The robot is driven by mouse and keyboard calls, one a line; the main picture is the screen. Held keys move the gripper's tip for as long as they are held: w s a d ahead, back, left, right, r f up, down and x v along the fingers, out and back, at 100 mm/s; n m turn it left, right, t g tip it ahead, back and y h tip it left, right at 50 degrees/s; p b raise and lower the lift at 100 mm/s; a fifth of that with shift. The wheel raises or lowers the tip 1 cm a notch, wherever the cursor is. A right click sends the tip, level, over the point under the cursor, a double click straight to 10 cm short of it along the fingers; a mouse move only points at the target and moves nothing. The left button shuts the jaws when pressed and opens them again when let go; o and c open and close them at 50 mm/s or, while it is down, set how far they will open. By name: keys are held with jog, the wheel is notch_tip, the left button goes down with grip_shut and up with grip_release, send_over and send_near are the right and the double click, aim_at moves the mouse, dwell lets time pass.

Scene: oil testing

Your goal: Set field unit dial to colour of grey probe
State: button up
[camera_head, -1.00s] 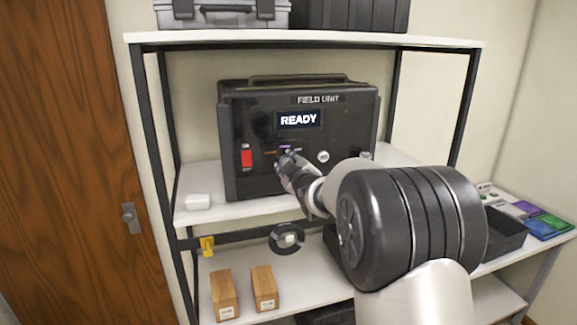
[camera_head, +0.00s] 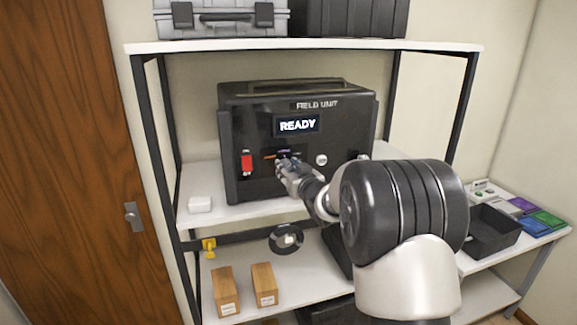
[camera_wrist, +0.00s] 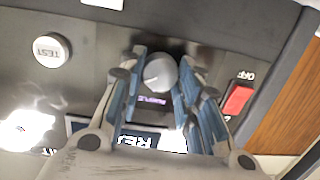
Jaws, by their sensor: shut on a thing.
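The black field unit (camera_head: 349,143) stands on the middle shelf with its screen (camera_head: 297,125) reading READY. Its round grey dial (camera_wrist: 160,74) is between my fingers in the wrist view. A small lit label beside the dial appears to read PURPLE. My gripper (camera_head: 284,166) is at the unit's front panel, shut on the dial; the fingers hide most of it in the head view. I cannot pick out the grey probe in either view.
A red switch (camera_wrist: 238,98) and a white TEST button (camera_wrist: 51,50) flank the dial. A dark tray (camera_head: 491,232) and coloured pads (camera_head: 546,219) lie at right.

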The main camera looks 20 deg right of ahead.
jog(key=shift+m, duration=0.3)
dwell(0.4)
jog(key=o, duration=1.1)
jog(key=s, duration=0.8)
jog(key=s+r, duration=0.1)
jog(key=s, duration=0.3)
jog(key=shift+d+r, duration=0.1)
jog(key=shift+d, duration=0.25)
